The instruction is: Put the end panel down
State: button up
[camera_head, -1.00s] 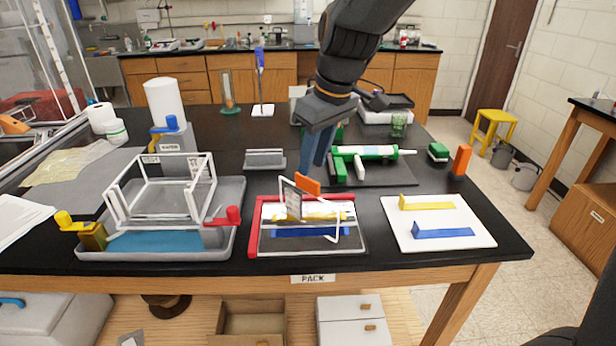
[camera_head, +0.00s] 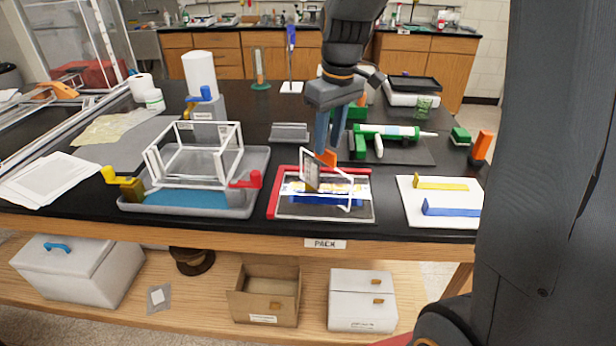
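The end panel (camera_head: 351,184) looks like a thin white frame with a grey plate at its left. It is tilted over the red-edged tray (camera_head: 272,203) at the front middle of the bench. An orange piece (camera_head: 326,158) shows at its top, between my fingertips. My gripper (camera_head: 327,150) points down from above and appears shut on the end panel by this piece. The lower edge of the panel overlaps the tray in view; I cannot tell whether it touches. Yellow and blue parts lie in the tray behind it.
A white open frame (camera_head: 196,178) stands in a grey tray (camera_head: 262,160) at left, with red and yellow clamps. A white board (camera_head: 412,208) with yellow and blue bars lies at right. A green and white tool (camera_head: 388,131) lies behind. A small grey fixture (camera_head: 289,132) stands behind the red-edged tray.

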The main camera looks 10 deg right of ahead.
aim_at(324, 162)
jog(key=shift+w+a+f+p, duration=0.15)
jog(key=shift+f+p, duration=0.25)
jog(key=shift+f, duration=0.85)
jog(key=shift+w+a+f+p, duration=0.1)
jog(key=shift+f+p, duration=0.35)
jog(key=shift+f, duration=0.75)
jog(key=shift+w+a+f+p, duration=0.15)
jog(key=shift+f+p, duration=0.25)
jog(key=shift+f, duration=0.85)
grip_shut()
